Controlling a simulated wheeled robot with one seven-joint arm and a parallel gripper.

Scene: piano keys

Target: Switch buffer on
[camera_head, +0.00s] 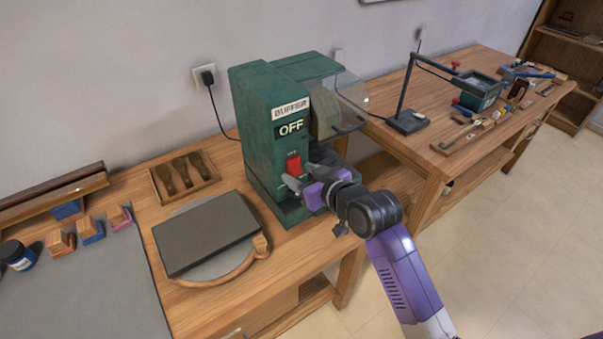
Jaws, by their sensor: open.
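The green buffer machine (258,150) stands upright on the wooden bench. Its front carries a "BUFFER" label (291,109) and a sign (291,127) that reads "OFF". A red switch (294,165) sits on the front below the sign. My gripper (288,180) is open, just below and in front of the switch, with its fingers pointing at the machine. Its fingers cover the lower part of the switch area, and I cannot tell whether they touch it. The buffing wheel (323,113) is on the right side behind a clear guard (350,98).
A dark flat slab (207,234) and a wooden tray (184,176) lie left of the buffer. Wood-topped blocks (91,229) and a dark jar (17,256) stand farther left. A second bench (450,90) with a lamp (407,121) is at right. A plug (207,77) is in the wall.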

